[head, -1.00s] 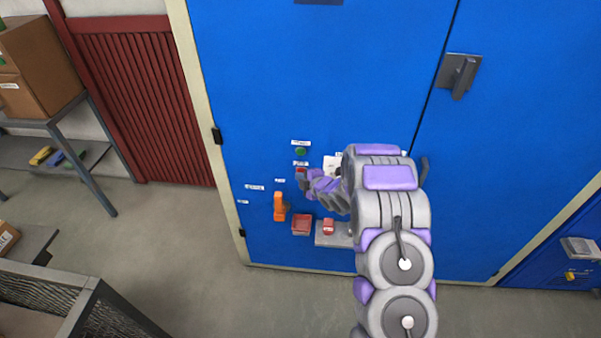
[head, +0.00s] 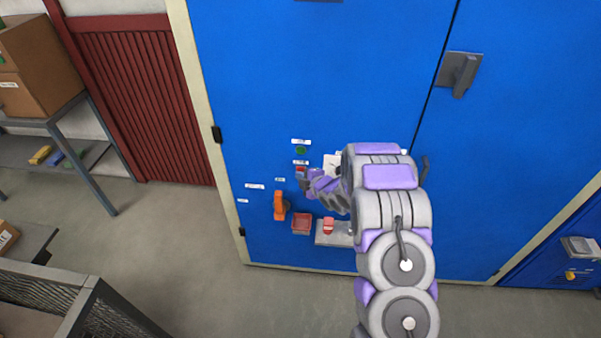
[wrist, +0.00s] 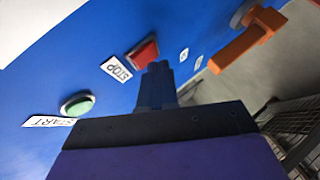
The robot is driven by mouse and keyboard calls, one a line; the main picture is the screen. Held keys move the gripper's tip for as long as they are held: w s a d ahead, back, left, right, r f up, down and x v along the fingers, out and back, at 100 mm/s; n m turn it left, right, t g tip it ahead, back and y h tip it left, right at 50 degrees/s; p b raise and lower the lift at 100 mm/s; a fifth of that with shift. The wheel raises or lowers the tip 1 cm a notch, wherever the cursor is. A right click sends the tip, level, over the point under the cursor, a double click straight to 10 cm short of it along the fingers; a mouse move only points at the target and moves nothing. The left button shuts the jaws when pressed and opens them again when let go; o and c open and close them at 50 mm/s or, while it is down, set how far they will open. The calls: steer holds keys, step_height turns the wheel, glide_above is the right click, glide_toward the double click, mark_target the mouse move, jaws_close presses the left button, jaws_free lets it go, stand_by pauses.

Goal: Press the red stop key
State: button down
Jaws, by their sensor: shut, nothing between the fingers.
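The red stop key (wrist: 143,53) sits on the blue cabinet front, with a white STOP label (wrist: 116,69) beside it in the wrist view. In the head view the red key (head: 301,169) shows just above the tip of my gripper (head: 304,183). In the wrist view my gripper (wrist: 157,80) is shut and empty, its dark fingertips close by the red key and overlapping its lower edge in the picture. I cannot tell whether they touch it. A round green start button (wrist: 77,104) with a START label is further left in the wrist view.
An orange handle (head: 280,206) is mounted below and left of the red key. A red tray (head: 302,224) and a small red item (head: 328,225) on a grey ledge (head: 335,239) are lower down. A wire-mesh cart (head: 60,290) stands at bottom left. Open floor lies between.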

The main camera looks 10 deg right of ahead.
steer(key=shift+s+a, duration=0.1)
steer(key=shift+s, duration=0.35)
steer(key=shift+s+b, duration=0.1)
steer(key=shift+b, duration=0.25)
steer(key=s+b, duration=0.1)
steer(key=s+a+b, duration=0.1)
steer(key=s, duration=0.2)
steer(key=shift+s+a+b, duration=0.3)
steer(key=shift+b, duration=0.1)
stand_by(0.3)
